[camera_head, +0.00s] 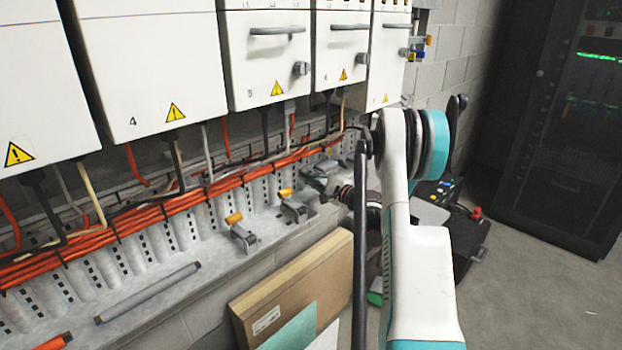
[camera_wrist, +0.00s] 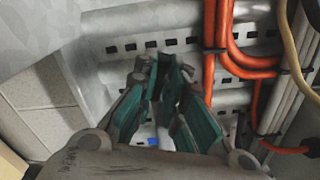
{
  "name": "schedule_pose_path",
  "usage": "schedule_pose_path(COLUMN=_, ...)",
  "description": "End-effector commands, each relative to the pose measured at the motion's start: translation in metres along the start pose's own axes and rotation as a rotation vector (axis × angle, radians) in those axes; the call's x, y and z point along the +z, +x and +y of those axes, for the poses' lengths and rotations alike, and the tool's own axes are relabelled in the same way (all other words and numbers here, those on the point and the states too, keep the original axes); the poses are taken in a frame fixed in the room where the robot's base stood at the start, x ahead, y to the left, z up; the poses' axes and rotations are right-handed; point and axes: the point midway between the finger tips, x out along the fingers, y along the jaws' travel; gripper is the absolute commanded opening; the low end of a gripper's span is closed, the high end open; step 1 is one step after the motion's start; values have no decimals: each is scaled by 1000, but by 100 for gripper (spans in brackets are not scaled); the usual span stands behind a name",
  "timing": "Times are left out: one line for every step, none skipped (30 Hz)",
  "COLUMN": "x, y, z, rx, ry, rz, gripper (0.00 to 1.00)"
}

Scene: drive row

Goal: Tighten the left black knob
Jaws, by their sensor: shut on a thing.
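My gripper (camera_wrist: 162,72) shows in the wrist view, with teal-padded fingers drawn close together against the slotted grey rail. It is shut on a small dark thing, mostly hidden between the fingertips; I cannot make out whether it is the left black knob. In the head view my gripper (camera_head: 325,175) is low at the ledge, partly behind my arm. Two dark grey knobs stand out on the white drive cabinets, a left one (camera_head: 301,68) and a right one (camera_head: 362,58). My gripper is below and apart from both.
Orange cables (camera_head: 150,215) run along the slotted rail, and close beside my gripper in the wrist view (camera_wrist: 228,45). Two grey fittings with orange tips, one nearer (camera_head: 243,238) and one farther (camera_head: 293,211), stand on the ledge. A cardboard box (camera_head: 290,285) leans below.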

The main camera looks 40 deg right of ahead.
Motion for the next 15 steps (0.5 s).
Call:
schedule_pose_path(x=-1, y=0, z=-1, rx=-1, ry=44, rz=2, gripper=0)
schedule_pose_path(x=-1, y=0, z=-1, rx=-1, ry=72, rz=2, gripper=0)
schedule_pose_path(x=-1, y=0, z=-1, rx=-1, ry=109, rz=2, gripper=0)
schedule_pose_path(x=-1, y=0, z=-1, rx=-1, ry=136, rz=2, gripper=0)
schedule_pose_path(x=-1, y=0, z=-1, rx=-1, ry=162, rz=2, gripper=0)
schedule_pose_path(x=-1, y=0, z=-2, rx=-1, ry=197, rz=2, gripper=0)
schedule_pose_path(x=-1, y=0, z=-2, rx=-1, ry=222, rz=2, gripper=0)
schedule_pose_path(x=-1, y=0, z=-2, rx=-1, ry=246, rz=2, gripper=0)
schedule_pose_path(x=-1, y=0, z=-2, rx=-1, ry=278, rz=2, gripper=0)
schedule_pose_path(x=-1, y=0, z=-2, rx=-1, ry=301, rz=2, gripper=0)
schedule_pose_path(x=-1, y=0, z=-2, rx=-1, ry=322, rz=2, gripper=0)
schedule_pose_path(x=-1, y=0, z=-2, rx=-1, ry=349, rz=2, gripper=0)
schedule_pose_path(x=-1, y=0, z=-2, rx=-1, ry=368, rz=2, gripper=0)
schedule_pose_path(x=-1, y=0, z=-2, rx=-1, ry=387, rz=2, gripper=0)
schedule_pose_path(x=-1, y=0, z=-3, rx=-1, ry=409, rz=2, gripper=0)
